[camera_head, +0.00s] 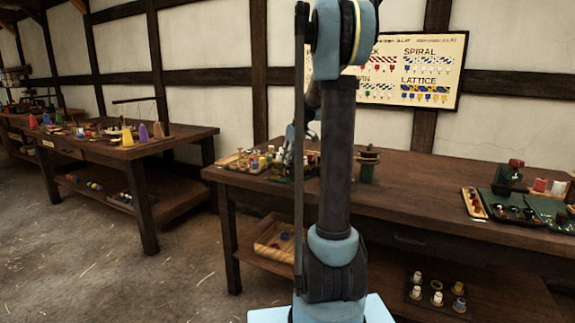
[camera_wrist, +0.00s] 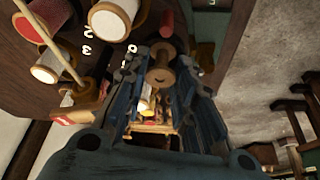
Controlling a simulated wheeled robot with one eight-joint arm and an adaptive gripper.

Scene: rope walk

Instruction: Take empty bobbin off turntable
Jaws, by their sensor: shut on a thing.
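A bare wooden bobbin (camera_wrist: 160,77) with no thread showing sits between the fingertips of my gripper (camera_wrist: 163,62) in the wrist view. My gripper is shut on it. Beyond it is a dark wooden surface (camera_wrist: 88,85) with white marks, which may be the turntable. A white-wound spool (camera_wrist: 112,22), a red-wound spool (camera_wrist: 48,14) and another pale spool (camera_wrist: 50,66) stand on it at the upper left. In the head view my arm hides most of my gripper, near a cluster of spools (camera_head: 268,159) on the bench.
The long bench (camera_head: 420,190) carries a green stand with a wooden top (camera_head: 368,162) and a tray of small parts (camera_head: 474,203). A crate (camera_head: 276,240) and white spools (camera_head: 416,277) sit on the lower shelf. A second table (camera_head: 130,150) stands at the left.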

